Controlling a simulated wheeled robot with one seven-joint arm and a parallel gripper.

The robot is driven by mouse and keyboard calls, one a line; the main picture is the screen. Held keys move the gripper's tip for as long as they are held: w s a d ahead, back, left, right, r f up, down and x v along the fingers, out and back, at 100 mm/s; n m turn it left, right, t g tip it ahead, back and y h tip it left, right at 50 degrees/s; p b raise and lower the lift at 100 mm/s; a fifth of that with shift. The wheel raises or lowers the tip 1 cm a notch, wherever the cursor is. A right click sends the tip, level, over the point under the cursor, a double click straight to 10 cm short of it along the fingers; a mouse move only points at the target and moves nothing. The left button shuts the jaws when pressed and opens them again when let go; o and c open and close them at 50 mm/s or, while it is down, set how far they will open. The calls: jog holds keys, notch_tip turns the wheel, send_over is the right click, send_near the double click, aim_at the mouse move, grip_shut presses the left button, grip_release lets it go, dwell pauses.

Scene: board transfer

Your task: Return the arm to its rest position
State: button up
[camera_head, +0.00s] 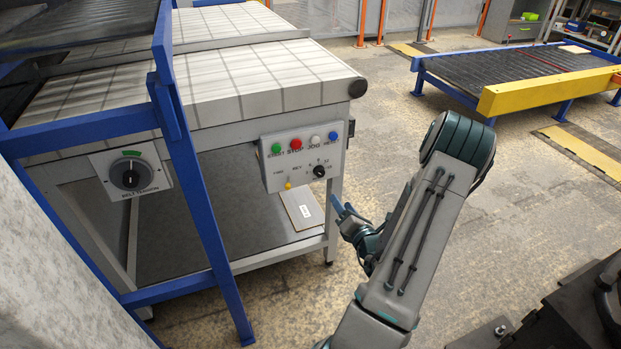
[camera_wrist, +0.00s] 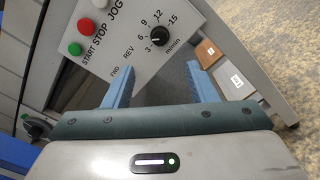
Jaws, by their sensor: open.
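My gripper (camera_head: 341,207) hangs beside the right side of the conveyor-like machine, just right of its control panel, at the end of my bent grey arm. In the wrist view my gripper (camera_wrist: 160,86) shows two blue fingers spread apart with nothing between them. Beyond the fingers is the control panel (camera_wrist: 139,50) with green, red and white buttons and a black speed knob. The same panel (camera_head: 305,155) is on the machine's front in the head view. The fingers appear close to the panel; contact cannot be told.
The machine's belt (camera_head: 230,60) and blue frame post (camera_head: 195,190) stand at the left. A board (camera_head: 301,208) with a white label lies on the lower shelf. A roller table with a yellow end (camera_head: 550,90) is at the back right. Open floor (camera_head: 520,190) lies right of my arm.

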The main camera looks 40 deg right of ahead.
jog(key=w+a+r+n+g+y+p, duration=0.1)
jog(key=w+a+r+n+y+p, duration=0.15)
jog(key=a+r+n+y, duration=0.45)
jog(key=w+a+r+n+y+p, duration=0.2)
jog(key=a+r+n+y+p, duration=0.1)
jog(key=a+r+n+y, duration=0.4)
jog(key=s+a+r+n+g+y+p, duration=0.1)
jog(key=s+a+r+n+g+p, duration=0.1)
jog(key=a+r+n+g, duration=0.3)
jog(key=s+a+r+n+g+y+p, duration=0.1)
jog(key=s+a+n+g+p, duration=0.15)
jog(key=a, duration=0.35)
jog(key=s+a+r+n+g+y+p, duration=0.1)
jog(key=a+r+n+g, duration=0.25)
jog(key=a, duration=0.25)
jog(key=s+a+r+n+g+h+p, duration=0.55)
jog(key=s+n, duration=0.35)
jog(key=n, duration=0.3)
jog(key=s+d+r+n+t+h+p, duration=0.1)
jog(key=d+r+n+h+p, duration=0.1)
jog(key=r+n, duration=0.3)
jog(key=s+d+r+n+t+h+p, duration=0.2)
jog(key=d+r+n+h+p, duration=0.1)
jog(key=r+n+h+p, duration=0.1)
notch_tip(320, 180, up, 3)
jog(key=shift+f+n+h, duration=0.2)
jog(key=shift+n+h, duration=0.35)
jog(key=shift+n, duration=0.25)
